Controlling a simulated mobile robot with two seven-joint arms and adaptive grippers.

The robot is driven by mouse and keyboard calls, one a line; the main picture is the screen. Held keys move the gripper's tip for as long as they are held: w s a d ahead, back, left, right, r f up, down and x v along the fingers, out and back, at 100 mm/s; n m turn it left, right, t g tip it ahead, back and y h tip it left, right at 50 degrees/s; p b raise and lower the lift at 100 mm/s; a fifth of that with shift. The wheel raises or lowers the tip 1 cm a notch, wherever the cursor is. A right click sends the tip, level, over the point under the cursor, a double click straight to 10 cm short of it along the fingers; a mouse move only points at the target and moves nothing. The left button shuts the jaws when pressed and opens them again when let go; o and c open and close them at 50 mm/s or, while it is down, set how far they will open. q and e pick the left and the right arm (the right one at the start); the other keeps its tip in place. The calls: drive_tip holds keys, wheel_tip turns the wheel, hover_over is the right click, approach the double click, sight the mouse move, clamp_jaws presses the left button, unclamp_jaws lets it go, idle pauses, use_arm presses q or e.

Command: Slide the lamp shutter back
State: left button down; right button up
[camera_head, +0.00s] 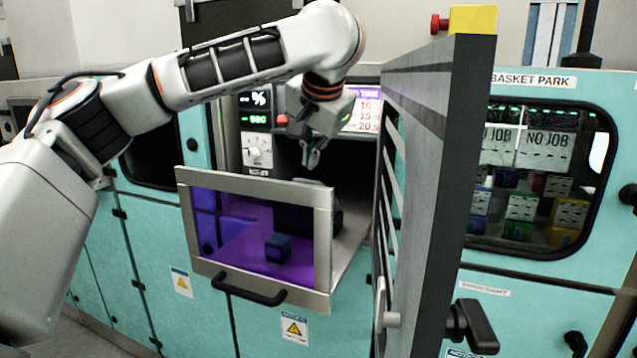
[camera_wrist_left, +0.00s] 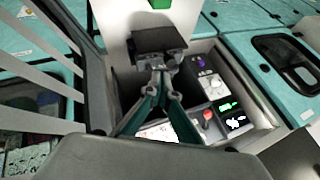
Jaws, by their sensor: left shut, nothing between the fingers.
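My left gripper (camera_head: 312,155) reaches into the dark cabinet opening, above and behind a framed purple window (camera_head: 235,225). Its fingers are together with nothing between them; they also show in the wrist view (camera_wrist_left: 158,75). A dark flat-topped piece (camera_wrist_left: 158,40) lies just beyond the fingertips in the wrist view; whether they touch it is unclear. I cannot tell for certain which part is the lamp shutter. A small dark cube (camera_head: 278,247) shows through the purple window. My right gripper is not in view.
A tall grey louvred door (camera_head: 430,190) stands open close to the right of my left arm. A black handle (camera_head: 249,290) sticks out below the window. The control panel (camera_head: 257,150) with a red button (camera_head: 282,120) is left of the gripper.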

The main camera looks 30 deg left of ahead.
use_arm(q)
drive_tip(key=x, duration=1)
drive_tip(key=shift+a, duration=0.1)
drive_tip(key=a, duration=0.8)
drive_tip(key=shift+s, duration=0.3)
drive_tip(key=shift+a+r, duration=0.15)
drive_tip(key=shift+a, duration=0.05)
